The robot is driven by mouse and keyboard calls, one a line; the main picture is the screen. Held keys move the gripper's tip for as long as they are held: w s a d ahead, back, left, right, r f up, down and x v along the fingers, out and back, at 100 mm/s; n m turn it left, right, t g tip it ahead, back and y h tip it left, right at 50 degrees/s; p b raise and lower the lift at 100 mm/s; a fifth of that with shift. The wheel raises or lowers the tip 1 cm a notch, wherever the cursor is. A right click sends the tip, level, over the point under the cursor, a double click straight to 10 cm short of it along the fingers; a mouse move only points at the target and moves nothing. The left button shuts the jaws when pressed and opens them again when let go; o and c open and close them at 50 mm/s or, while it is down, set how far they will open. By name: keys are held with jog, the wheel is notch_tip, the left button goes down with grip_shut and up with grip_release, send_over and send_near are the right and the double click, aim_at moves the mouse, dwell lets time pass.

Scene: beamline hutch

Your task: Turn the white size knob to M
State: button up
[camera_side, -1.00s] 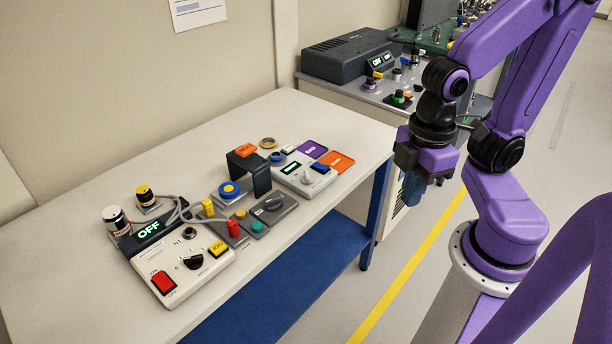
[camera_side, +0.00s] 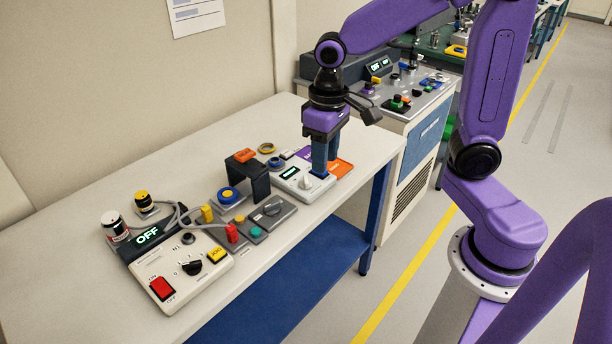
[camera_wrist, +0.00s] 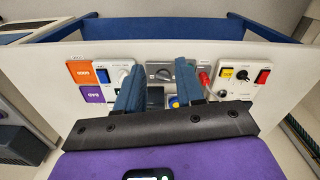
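The white knob (camera_side: 306,182) stands on a white control box (camera_side: 291,183) with a small lit display, near the far right end of the bench. Its markings are too small to read, so I cannot tell its setting. My gripper (camera_side: 326,168) points down over the right part of this box, just right of the knob. Its two blue fingers are apart with nothing seen between them. They hide part of the box, including the blue button seen earlier. In the wrist view the fingers (camera_wrist: 158,68) also stand apart, and the box (camera_wrist: 111,71) shows beside the left finger.
A dark bridge-shaped block (camera_side: 254,177) stands left of the box. A grey panel with a dark knob (camera_side: 272,209) lies in front. An orange tray (camera_side: 341,168) is right of my fingers. A larger panel reading OFF (camera_side: 147,236) is at the left.

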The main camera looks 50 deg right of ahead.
jog(key=w+d+m, duration=0.4)
jog(key=w+m, duration=0.1)
jog(key=w, duration=0.4)
jog(key=m, duration=0.5)
send_near(306, 180)
notch_tip(306, 180, down, 8)
jog(key=shift+w+f, duration=0.1)
jog(key=shift+f, duration=0.15)
grip_shut()
